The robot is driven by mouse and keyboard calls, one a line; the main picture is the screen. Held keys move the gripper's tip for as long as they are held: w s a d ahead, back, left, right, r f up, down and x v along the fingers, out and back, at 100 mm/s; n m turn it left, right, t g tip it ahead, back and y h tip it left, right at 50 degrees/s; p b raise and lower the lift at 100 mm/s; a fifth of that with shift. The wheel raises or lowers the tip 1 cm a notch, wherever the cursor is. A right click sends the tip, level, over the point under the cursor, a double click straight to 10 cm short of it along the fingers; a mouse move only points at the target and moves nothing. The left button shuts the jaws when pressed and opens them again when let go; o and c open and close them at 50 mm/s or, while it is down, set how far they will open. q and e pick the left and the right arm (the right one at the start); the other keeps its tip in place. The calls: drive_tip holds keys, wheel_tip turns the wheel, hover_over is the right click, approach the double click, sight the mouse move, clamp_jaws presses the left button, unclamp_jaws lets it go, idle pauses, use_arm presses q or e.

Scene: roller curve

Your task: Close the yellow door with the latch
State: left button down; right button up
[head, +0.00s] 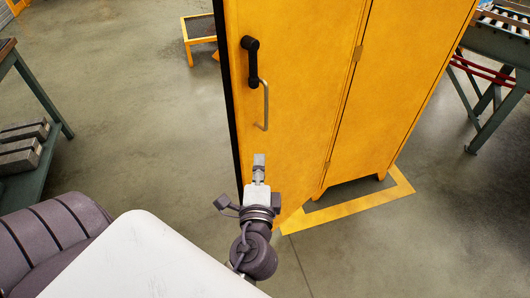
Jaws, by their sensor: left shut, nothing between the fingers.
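The yellow door (294,105) of a tall yellow cabinet (402,90) fills the upper middle of the head view. The door stands swung out from the cabinet, with its dark edge on the left and its hinge side on the right. A black latch handle (252,62) sits near the door's left edge, with a thin metal pull bar (265,106) just below and right of it. My left gripper (259,160) is shut and empty, in front of the door's lower part and below the handle in the picture. I cannot tell whether it touches the door. My right gripper is out of view.
A yellow floor marking (352,206) runs around the cabinet's base. A roller conveyor (500,42) stands at the right. A green bench (45,155) with grey blocks (20,155) is at the left, and a small yellow step (199,32) is behind. Floor left of the door is clear.

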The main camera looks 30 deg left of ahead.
sight(251, 119)
use_arm(q)
drive_tip(key=p+x, duration=0.1)
drive_tip(key=x, duration=0.2)
drive_tip(key=a+p+x, duration=0.1)
drive_tip(key=p+x, duration=0.1)
drive_tip(key=x, duration=0.2)
drive_tip(key=s+p+x, duration=0.1)
drive_tip(key=x, duration=0.2)
drive_tip(key=shift+w+a+r+p, duration=0.1)
drive_tip(key=shift+w+a+p, duration=0.25)
drive_tip(key=shift+a, duration=0.1)
drive_tip(key=shift+w+a, duration=0.1)
drive_tip(key=shift+a, duration=0.55)
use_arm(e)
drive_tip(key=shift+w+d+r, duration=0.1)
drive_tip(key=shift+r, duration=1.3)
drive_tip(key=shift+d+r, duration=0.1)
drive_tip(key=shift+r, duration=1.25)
